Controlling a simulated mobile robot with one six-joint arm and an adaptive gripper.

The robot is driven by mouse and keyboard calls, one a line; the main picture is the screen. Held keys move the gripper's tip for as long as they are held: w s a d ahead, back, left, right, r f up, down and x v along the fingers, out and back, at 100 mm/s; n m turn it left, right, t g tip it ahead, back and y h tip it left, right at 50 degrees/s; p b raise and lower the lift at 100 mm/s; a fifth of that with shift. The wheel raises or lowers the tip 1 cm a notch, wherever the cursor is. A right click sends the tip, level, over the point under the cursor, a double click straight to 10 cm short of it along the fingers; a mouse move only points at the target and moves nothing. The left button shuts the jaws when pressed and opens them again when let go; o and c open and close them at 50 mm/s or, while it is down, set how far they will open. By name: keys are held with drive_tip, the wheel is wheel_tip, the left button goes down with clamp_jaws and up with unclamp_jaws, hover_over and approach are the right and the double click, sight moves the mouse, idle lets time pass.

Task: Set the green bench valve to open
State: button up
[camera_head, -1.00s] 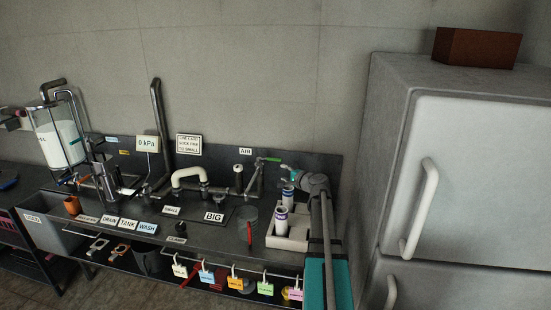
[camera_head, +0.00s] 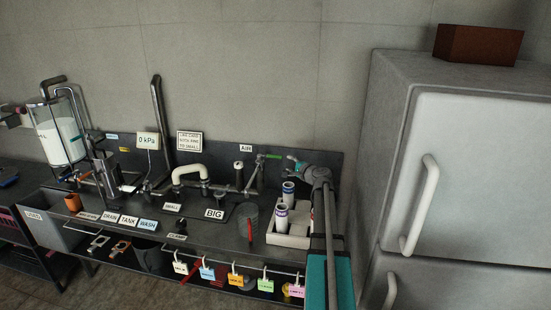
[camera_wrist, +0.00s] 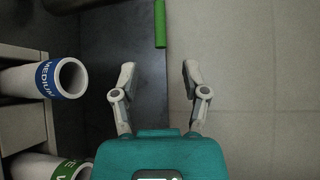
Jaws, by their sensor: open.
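The green bench valve shows as a green lever handle (camera_head: 270,156) under the AIR label, on a grey pipe fitting at the back right of the bench. The handle points to the right, roughly level. In the wrist view a green bar (camera_wrist: 160,22), seemingly the same handle, enters from the top edge, ahead of my fingertips. My gripper (camera_head: 291,157) is just right of the handle, apart from it. In the wrist view my gripper (camera_wrist: 158,70) has its two fingers spread, with nothing between them.
A white holder (camera_head: 287,239) with labelled tubes stands close below my gripper. One tube reads MEDIUM (camera_wrist: 45,79). A fridge (camera_head: 470,180) is at the right.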

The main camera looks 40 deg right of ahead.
sight(276, 157)
drive_tip(key=w, duration=0.3)
drive_tip(key=w+f+b, duration=0.1)
drive_tip(key=w, duration=0.7)
drive_tip(key=shift+w+d+f, duration=0.15)
drive_tip(key=shift+d+f, duration=0.15)
drive_tip(key=shift+d, duration=0.1)
clamp_jaws()
